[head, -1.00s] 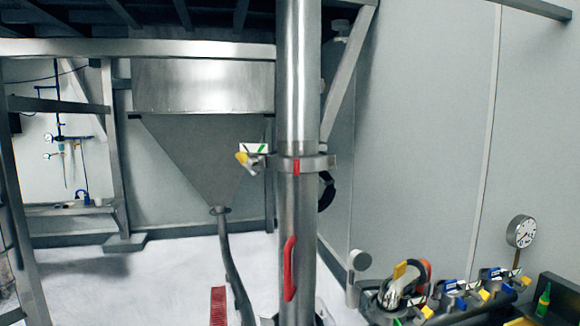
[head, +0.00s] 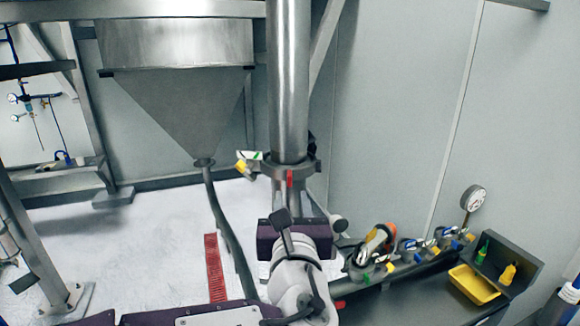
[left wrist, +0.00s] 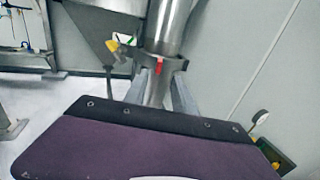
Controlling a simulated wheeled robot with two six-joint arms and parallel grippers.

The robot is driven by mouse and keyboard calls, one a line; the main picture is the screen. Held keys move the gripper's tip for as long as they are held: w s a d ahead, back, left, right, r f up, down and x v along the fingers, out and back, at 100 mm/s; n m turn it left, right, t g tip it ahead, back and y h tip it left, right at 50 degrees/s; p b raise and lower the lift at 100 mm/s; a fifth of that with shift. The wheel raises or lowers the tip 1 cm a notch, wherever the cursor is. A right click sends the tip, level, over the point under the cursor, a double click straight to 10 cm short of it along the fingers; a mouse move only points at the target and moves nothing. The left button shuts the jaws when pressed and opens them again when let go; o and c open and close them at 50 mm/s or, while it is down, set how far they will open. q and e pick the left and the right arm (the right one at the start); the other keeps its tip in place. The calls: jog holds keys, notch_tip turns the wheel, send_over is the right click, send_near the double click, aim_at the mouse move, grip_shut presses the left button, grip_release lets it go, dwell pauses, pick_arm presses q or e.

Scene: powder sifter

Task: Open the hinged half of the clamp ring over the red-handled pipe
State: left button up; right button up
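The steel pipe (head: 289,80) stands upright in the middle of the head view. The dark clamp ring (head: 307,171) sits around it and looks closed. It has a red mark (head: 290,179) in front and a yellow-handled latch (head: 243,166) at its left. The ring also shows in the left wrist view (left wrist: 177,62). My left gripper (left wrist: 161,80) is open, its grey fingers apart just below the ring, in front of the pipe. I cannot tell whether they touch it. The pipe's red handle is hidden behind my left arm and gripper. My right gripper is not in view.
A steel hopper (head: 175,100) with a dark hose (head: 222,220) hangs behind at left. A red grate (head: 214,268) lies on the pale floor. At right, a dark bench (head: 420,292) holds several valves, a gauge (head: 472,197) and a yellow tray (head: 473,285).

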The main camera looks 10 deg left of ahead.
aim_at(290, 181)
pick_arm(q)
jog(key=p+x, duration=0.2)
jog(key=x, duration=0.6)
jog(key=shift+w+a+p, duration=0.1)
jog(key=shift+w+p, duration=0.05)
jog(key=shift+p, duration=0.15)
jog(key=shift+w+a+f, duration=0.1)
jog(key=shift+w+f, duration=0.05)
jog(key=shift+w, duration=0.25)
jog(key=shift+s, duration=0.15)
grip_shut()
dwell(0.4)
